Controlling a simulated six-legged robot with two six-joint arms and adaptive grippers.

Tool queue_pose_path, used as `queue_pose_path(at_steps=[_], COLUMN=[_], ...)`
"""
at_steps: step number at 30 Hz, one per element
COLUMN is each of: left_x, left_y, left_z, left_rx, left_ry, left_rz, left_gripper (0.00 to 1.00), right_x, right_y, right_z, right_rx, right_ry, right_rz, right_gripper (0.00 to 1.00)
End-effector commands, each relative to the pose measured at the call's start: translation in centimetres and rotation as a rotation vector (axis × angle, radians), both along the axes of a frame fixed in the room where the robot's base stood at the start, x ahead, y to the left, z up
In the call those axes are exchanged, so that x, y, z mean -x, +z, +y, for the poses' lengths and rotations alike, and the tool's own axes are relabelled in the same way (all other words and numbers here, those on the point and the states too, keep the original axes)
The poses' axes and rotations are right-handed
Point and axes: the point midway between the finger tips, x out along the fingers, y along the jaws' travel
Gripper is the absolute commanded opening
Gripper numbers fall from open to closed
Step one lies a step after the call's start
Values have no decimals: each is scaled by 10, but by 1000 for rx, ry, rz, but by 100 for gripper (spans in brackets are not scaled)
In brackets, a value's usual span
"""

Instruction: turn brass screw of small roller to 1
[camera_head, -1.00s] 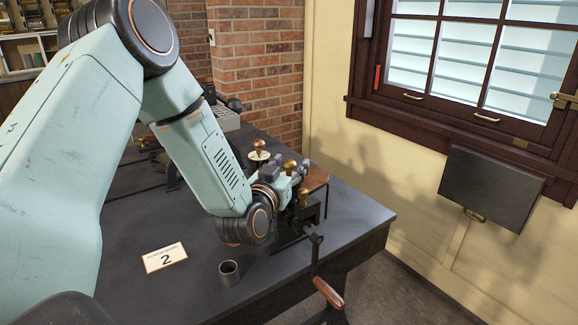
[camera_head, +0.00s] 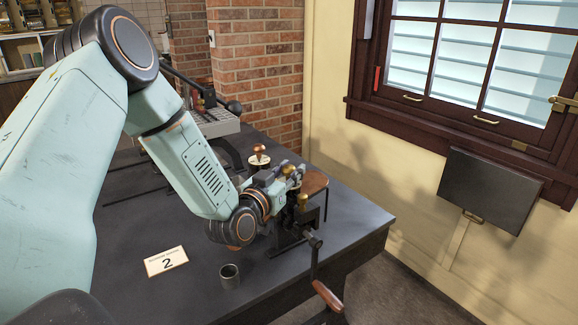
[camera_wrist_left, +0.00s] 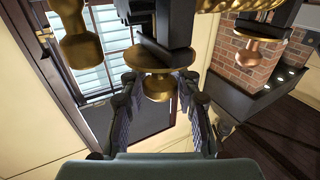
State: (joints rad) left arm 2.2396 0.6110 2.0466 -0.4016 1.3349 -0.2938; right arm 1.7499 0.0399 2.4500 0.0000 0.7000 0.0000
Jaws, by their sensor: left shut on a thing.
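The small roller (camera_head: 290,240) is a dark machine near the right end of the dark table, with a crank and wooden handle (camera_head: 328,297) hanging over the edge. One brass screw (camera_head: 303,201) shows on its top. My left gripper (camera_head: 291,174) reaches over the roller from the left and hides part of it. In the left wrist view, its fingers are closed around a brass knob (camera_wrist_left: 158,88) under a brass disc. Another brass knob (camera_wrist_left: 80,50) is left of the fingers. The screw's setting cannot be read. My right gripper is not in view.
A wooden-knobbed thing (camera_head: 258,157) stands behind my wrist. A brick pillar (camera_head: 255,70) and a cream wall are behind. The table's front left is mostly clear.

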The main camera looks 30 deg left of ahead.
Motion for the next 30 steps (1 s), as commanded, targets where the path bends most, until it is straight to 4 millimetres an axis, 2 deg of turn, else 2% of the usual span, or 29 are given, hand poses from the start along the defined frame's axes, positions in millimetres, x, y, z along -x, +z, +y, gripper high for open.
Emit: queue_pose_path(at_steps=[1, 9, 25, 26, 30], left_x=[1, 1, 1, 1, 1], left_y=[3, 2, 0, 0, 0], left_z=[2, 1, 1, 1, 1], left_rx=[3, 1, -2, -2, -2], left_ry=[-20, -155, -215, -215, -214], left_rz=[1, -1, -1, -1, 0], left_gripper=[0, 0, 0, 32, 44], right_x=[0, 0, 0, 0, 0], right_y=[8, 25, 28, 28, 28], right_z=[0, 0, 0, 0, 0], right_rx=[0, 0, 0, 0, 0], right_ry=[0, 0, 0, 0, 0], right_rz=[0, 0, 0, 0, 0], right_gripper=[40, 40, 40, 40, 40])
